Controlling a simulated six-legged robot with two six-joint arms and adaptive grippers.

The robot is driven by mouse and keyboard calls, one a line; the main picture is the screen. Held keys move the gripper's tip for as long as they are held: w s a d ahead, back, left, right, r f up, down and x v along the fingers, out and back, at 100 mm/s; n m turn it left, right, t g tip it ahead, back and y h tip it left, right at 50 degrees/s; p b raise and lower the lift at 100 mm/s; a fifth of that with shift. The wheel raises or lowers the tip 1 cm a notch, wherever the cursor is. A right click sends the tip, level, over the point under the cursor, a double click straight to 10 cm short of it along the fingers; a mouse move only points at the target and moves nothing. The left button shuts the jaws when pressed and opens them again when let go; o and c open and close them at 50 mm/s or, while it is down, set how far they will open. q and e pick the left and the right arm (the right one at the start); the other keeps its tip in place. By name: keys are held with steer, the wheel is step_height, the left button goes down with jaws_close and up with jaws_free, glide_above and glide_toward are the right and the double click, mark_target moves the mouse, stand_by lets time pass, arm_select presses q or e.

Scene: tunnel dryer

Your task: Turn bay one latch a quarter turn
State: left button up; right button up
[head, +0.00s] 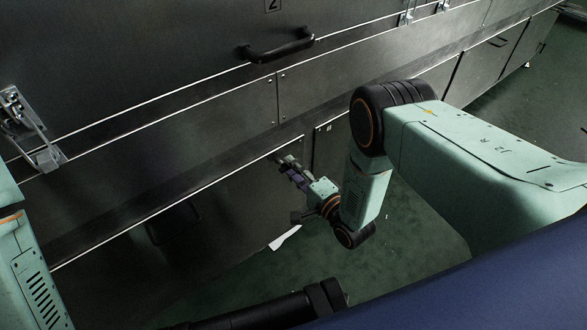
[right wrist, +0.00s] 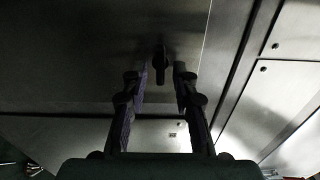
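A small dark latch handle (right wrist: 160,56) stands upright on a dark metal panel in the right wrist view. It lies between and slightly beyond the fingertips of my right gripper (right wrist: 161,74). The fingers are apart, one on each side of the handle, and I see no clear contact. In the head view my right gripper (head: 290,167) is at the lower panel of the dryer, and the latch is hidden there. I cannot read a bay number by this latch. My left gripper is out of view; only part of my left arm shows at the left edge.
The dryer's metal wall (head: 200,60) fills the upper left, with a black bar handle (head: 280,48) below a "2" label. A silvery clamp (head: 28,130) projects from the wall at the left. Green floor (head: 400,240) is open below and right of the wall.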

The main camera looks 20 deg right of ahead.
steer(key=v, duration=1.2)
stand_by(0.6)
steer(key=s+f+n+g+h, duration=0.3)
steer(key=s+f+n+g, duration=0.3)
steer(key=f, duration=0.3)
steer(key=s+n+g+h+p, duration=0.2)
steer(key=s+n+g+p, duration=0.3)
steer(key=s, duration=0.6)
steer(key=s+d+r+n+g+p, duration=0.1)
steer(key=s+r+n+g+p, duration=0.15)
steer(key=s+r+g, duration=0.65)
step_height(320, 180, up, 7)
steer(key=s+t+h+p, duration=0.1)
steer(key=t+p, duration=0.2)
steer(key=p, duration=0.1)
steer(key=shift+r, duration=0.2)
